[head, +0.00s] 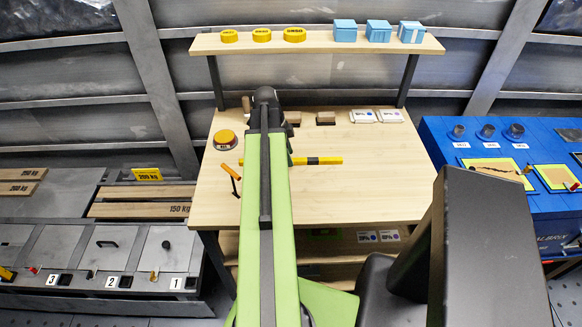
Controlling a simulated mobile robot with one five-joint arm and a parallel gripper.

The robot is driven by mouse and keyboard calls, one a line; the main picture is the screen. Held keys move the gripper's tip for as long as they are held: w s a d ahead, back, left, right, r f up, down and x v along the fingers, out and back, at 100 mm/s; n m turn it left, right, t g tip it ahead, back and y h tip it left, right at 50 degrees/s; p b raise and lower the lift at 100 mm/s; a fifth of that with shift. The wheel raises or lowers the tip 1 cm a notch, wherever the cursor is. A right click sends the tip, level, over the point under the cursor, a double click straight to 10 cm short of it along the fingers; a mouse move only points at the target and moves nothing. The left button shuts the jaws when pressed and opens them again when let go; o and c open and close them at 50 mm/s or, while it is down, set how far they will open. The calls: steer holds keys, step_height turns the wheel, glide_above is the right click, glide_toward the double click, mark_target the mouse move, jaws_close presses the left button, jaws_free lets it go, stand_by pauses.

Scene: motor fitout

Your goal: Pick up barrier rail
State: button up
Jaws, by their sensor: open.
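A yellow-and-black striped bar, which looks like the barrier rail (318,161), lies flat across the middle of the wooden workbench (375,190). Its right part shows to the right of my green arm; the arm covers part of it. My arm reaches out over the bench, and its dark far end stands near the back edge. Small dark parts show at the right side of the arm, close above the rail in the picture. The fingers of my gripper are hidden behind the arm, so I cannot see whether they touch the rail.
An orange lever (232,178) and a round orange-and-black button (225,139) are left of the arm. Small brown blocks (326,118) and white labelled boxes (376,116) are at the back. A shelf (315,43) with yellow discs and blue boxes overhangs. The bench's right front is clear.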

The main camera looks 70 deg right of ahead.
steer(key=shift+b+x, duration=0.3)
steer(key=shift+x, duration=0.65)
steer(key=shift+r, duration=0.2)
steer(key=shift+c, duration=0.4)
jaws_close()
